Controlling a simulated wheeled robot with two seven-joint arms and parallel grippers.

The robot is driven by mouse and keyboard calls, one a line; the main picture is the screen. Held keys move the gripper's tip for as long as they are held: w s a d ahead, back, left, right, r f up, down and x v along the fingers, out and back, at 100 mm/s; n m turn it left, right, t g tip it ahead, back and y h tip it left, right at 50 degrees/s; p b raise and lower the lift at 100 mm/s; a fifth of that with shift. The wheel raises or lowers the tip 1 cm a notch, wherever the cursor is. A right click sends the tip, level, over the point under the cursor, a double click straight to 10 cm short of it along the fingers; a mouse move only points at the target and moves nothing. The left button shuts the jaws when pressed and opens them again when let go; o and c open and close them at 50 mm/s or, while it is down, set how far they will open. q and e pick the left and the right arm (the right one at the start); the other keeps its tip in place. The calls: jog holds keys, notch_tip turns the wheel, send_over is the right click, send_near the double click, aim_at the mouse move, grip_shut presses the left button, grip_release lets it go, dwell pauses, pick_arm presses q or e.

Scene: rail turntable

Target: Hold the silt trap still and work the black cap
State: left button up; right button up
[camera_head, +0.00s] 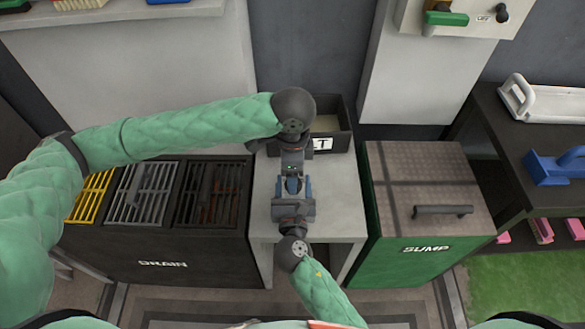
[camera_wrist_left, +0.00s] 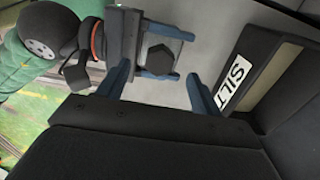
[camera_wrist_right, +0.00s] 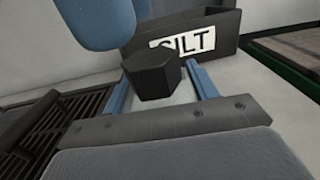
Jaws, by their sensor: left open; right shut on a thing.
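The silt trap shows in the right wrist view as a pale body (camera_wrist_right: 181,92) between the blue fingers of my right gripper (camera_wrist_right: 160,85), under a black hexagonal cap (camera_wrist_right: 154,76). My right gripper is shut on this body, low over the grey bench. In the left wrist view the cap (camera_wrist_left: 160,60) faces the camera. My left gripper (camera_wrist_left: 160,72) is open, with one blue finger towards each side of the cap; contact cannot be made out. In the head view the two grippers meet over the bench and hide most of the trap.
A black bin labelled SILT (camera_wrist_right: 230,42) stands behind the trap on the bench (camera_head: 335,190). A dark DRAIN unit with grates (camera_head: 165,262) is at the left. A green SUMP box (camera_head: 415,265) with a handled lid is at the right.

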pick_arm(q)
jog(key=n, duration=1.2)
jog(key=shift+s, duration=0.1)
jog(key=shift+f, duration=0.15)
dwell(0.3)
jog(key=shift+f, duration=1.85)
jog(key=c, duration=1.3)
jog(key=shift+o, duration=0.2)
jog(key=m, duration=0.4)
jog(key=shift+m, duration=1)
